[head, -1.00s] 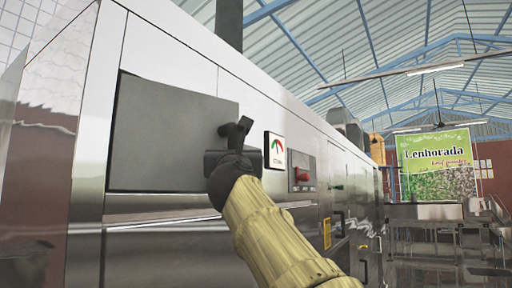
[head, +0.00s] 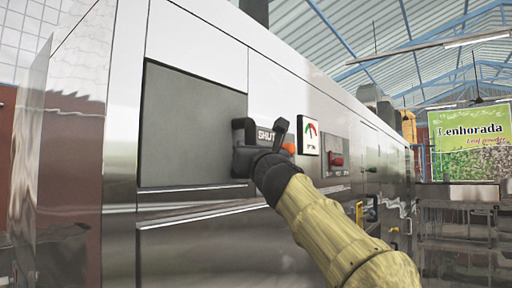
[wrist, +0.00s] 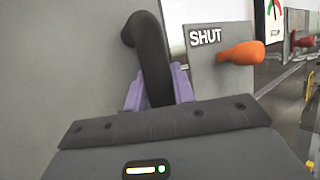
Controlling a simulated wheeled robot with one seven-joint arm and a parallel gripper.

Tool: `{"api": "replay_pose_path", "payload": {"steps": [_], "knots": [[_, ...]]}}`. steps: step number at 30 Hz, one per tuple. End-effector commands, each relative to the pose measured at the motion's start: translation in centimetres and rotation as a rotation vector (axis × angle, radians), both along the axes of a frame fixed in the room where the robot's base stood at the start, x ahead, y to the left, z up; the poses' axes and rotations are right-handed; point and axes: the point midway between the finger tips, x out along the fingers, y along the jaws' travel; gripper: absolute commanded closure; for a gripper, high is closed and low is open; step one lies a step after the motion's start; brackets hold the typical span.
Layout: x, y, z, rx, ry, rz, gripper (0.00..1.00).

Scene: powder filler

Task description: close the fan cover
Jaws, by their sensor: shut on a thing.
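The fan cover (head: 190,125) is a flat dark grey panel on the steel machine's side in the head view. It looks flush or nearly flush with the machine face; a small gap cannot be ruled out. Its curved black handle (wrist: 150,45) is at its right edge. My gripper (wrist: 157,88) is shut on this handle, with purple fingers on both sides of it. In the head view my gripper (head: 262,155) hides part of the cover's right edge. Right of the handle is a grey plate (wrist: 222,75) marked SHUT with an orange knob (wrist: 241,52).
A gauge (head: 309,136) and a red switch (head: 336,159) are on the machine face to the right. The machine (head: 200,235) runs back along the hall. Open floor and metal tables (head: 465,205) lie at the right.

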Motion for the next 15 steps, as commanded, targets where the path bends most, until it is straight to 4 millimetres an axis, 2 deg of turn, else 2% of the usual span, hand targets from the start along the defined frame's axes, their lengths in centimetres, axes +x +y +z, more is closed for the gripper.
{"api": "replay_pose_path", "payload": {"steps": [6, 7, 10, 15], "knots": [[0.09, 0.26, -0.28, 0.0, 0.004, 0.005, 1.0], [0.09, 0.26, -0.28, 0.0, 0.004, 0.005, 0.73], [0.07, 0.25, -0.24, 0.0, 0.004, 0.005, 0.53], [0.02, 0.22, -0.13, 0.0, 0.002, 0.004, 0.53]]}}
